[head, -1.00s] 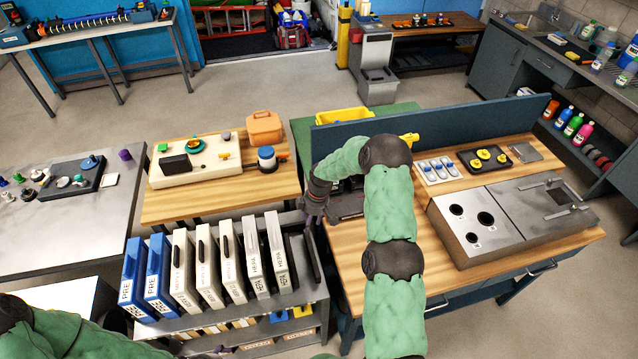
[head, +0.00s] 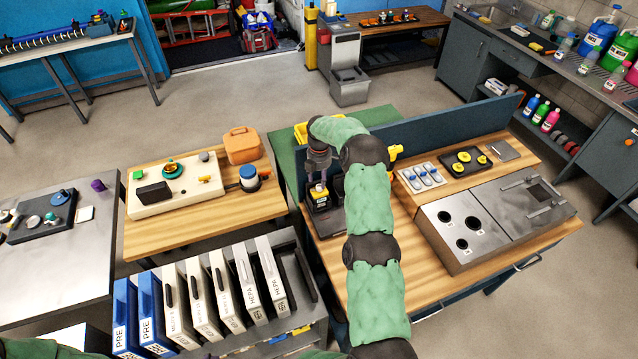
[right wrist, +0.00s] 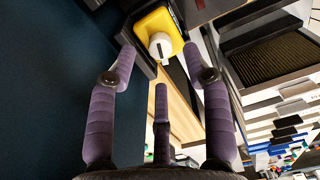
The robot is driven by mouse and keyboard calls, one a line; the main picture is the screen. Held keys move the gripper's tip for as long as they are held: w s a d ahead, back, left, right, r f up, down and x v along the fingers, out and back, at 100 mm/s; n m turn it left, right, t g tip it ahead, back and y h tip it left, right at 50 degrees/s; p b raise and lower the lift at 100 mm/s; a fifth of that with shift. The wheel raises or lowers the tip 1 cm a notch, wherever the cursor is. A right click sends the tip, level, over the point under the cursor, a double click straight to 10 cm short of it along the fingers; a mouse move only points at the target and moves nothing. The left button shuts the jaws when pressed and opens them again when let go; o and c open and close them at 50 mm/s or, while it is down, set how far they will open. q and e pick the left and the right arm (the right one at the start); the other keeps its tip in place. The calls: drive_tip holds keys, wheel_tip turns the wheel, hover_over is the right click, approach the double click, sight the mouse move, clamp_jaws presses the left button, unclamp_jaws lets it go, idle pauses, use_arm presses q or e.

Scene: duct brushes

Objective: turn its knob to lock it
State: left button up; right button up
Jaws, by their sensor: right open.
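A yellow block with a round white knob (right wrist: 160,45) on its face shows in the right wrist view; the knob has a dark mark on it. In the head view the yellow block (head: 319,194) sits in a dark fixture (head: 328,222) at the left end of the wooden workbench, partly hidden by my gripper. My right gripper (head: 319,180) points down over it. In the right wrist view its purple fingers (right wrist: 160,68) are spread open around the line to the knob, with nothing between them, and appear apart from it. My left gripper is not in view.
A blue panel (head: 440,131) runs along the workbench's back. A rack of upright filters (head: 220,295) is at front left. Bare wood (head: 400,270) lies between arm and box.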

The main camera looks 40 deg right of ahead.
sight(319, 186)
drive_tip(key=shift+f, duration=2)
clamp_jaws()
